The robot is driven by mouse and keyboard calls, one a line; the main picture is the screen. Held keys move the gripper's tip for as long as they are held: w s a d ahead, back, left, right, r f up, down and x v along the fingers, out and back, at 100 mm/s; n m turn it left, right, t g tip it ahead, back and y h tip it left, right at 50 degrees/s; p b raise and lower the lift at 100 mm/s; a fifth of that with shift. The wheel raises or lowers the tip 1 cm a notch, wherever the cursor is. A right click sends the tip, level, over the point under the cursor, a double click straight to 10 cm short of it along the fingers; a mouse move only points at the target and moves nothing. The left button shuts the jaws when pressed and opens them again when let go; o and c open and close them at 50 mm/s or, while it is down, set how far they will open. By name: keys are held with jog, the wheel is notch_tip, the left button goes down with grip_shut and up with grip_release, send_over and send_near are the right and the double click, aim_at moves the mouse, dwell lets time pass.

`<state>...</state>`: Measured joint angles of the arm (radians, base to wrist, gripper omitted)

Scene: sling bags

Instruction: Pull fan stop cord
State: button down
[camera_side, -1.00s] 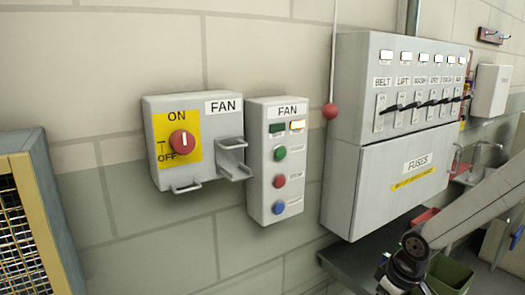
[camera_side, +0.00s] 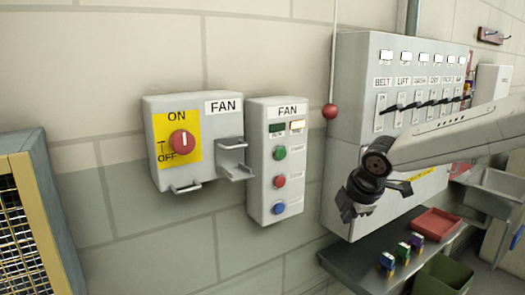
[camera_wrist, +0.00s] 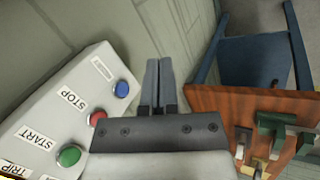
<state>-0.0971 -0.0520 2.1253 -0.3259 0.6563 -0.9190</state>
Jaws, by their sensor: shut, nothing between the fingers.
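The pull cord (camera_side: 334,50) is a thin pale line hanging down the wall in the side view. A red ball (camera_side: 330,111) is at its lower end, between the FAN button box (camera_side: 262,160) and the grey switch cabinet (camera_side: 345,85). My gripper (camera_side: 348,212) is below and slightly right of the ball, in front of the cabinet's lower part, and apart from the ball. In the wrist view my gripper (camera_wrist: 158,65) has its two fingers together and empty. The button box with its STOP and START labels (camera_wrist: 55,120) is left of the fingers there. Neither cord nor ball shows in the wrist view.
A FAN switch box (camera_side: 180,108) with a red ON/OFF knob and protruding metal brackets is at the left. Below my arm, a grey bench (camera_side: 355,262) carries a red tray (camera_side: 437,222) and small coloured items. A vented unit stands at far left.

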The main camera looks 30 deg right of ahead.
jog(key=w+r+n+t+h, duration=0.2)
jog(key=w+r+n, duration=0.2)
jog(key=r+n, duration=0.65)
jog(key=n+t+h, duration=0.2)
jog(key=n+h, duration=0.1)
jog(key=n, duration=0.2)
send_near(332, 109)
jog(key=d+v, duration=0.1)
jog(key=v, duration=0.6)
jog(key=shift+f+m, duration=0.1)
jog(key=shift+m, duration=0.15)
jog(key=x, duration=1.4)
jog(key=shift+w+a, duration=0.2)
jog(key=shift+a, duration=0.05)
